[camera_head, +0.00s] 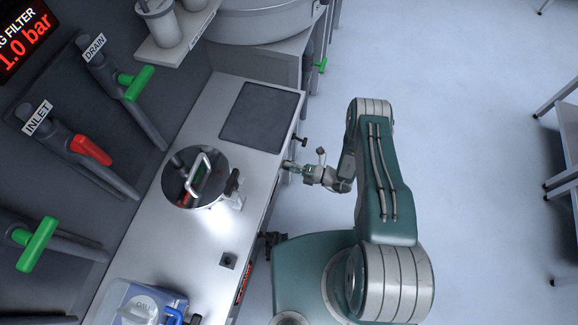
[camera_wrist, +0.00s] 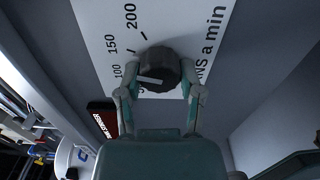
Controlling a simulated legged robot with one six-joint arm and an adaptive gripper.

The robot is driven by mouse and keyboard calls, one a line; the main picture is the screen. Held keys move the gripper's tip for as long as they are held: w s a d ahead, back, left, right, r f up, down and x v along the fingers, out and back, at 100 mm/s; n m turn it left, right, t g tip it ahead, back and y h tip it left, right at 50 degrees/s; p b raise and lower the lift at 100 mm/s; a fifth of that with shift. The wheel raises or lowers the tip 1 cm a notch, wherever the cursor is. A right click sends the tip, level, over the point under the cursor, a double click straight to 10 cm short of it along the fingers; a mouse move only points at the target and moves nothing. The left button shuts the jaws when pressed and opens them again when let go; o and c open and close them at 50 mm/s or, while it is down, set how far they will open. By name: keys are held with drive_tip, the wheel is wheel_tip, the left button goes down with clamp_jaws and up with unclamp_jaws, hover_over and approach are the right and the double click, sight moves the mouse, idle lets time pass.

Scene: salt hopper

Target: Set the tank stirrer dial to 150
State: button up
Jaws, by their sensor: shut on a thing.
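The stirrer dial (camera_wrist: 158,66) is a dark round knob on a white scale plate (camera_wrist: 178,22) in the wrist view. The plate reads 100, 150 and 200, with part of a line ending in "a min". A white pointer line on the knob points left, close to the 100 or just below it; the exact reading is unclear. My gripper (camera_wrist: 160,84) has one finger on each side of the knob and is shut on it. In the head view my gripper (camera_head: 288,165) is at the front face of the counter, and the dial cannot be made out there.
The counter (camera_head: 240,190) carries a round metal lid with a handle (camera_head: 195,178) and a dark square plate (camera_head: 261,117). A black knob (camera_head: 301,141) sticks out beside my gripper. Open floor (camera_head: 450,110) lies right.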

drive_tip(key=shift+w+f+m, duration=0.1)
drive_tip(key=shift+m, duration=0.8)
drive_tip(key=o, duration=1.1)
drive_tip(key=shift+o, duration=0.2)
drive_tip(key=shift+d, duration=0.1)
drive_tip(key=v, duration=1.2)
